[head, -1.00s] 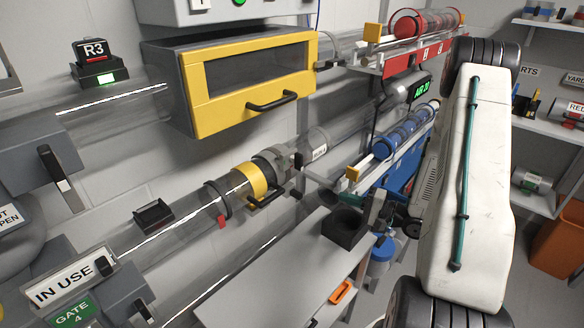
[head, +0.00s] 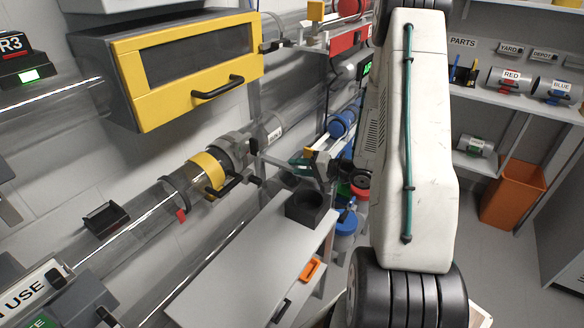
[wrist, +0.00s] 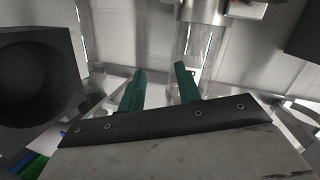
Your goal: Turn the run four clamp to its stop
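The run four tube (head: 140,228) slopes up to the right along the wall, above a sign whose visible words read "USE". It carries a yellow sleeve (head: 207,173) with a black handle. Just right of the sleeve is a grey ring clamp (head: 235,150) with a lever-like part; its exact turn is hard to tell. My gripper (head: 298,160) is right of the clamp, apart from it. In the wrist view my gripper (wrist: 158,72) shows two teal fingers spread with nothing between them. A clear tube (wrist: 197,52) with a metal collar lies beyond the right finger.
A dark box with a round opening (head: 306,209) stands on the grey bench (head: 225,262) below my gripper, and at left in the wrist view (wrist: 70,75). A yellow-framed cabinet (head: 190,103) juts out above the tube. Blue carriers (head: 341,124) are behind the arm.

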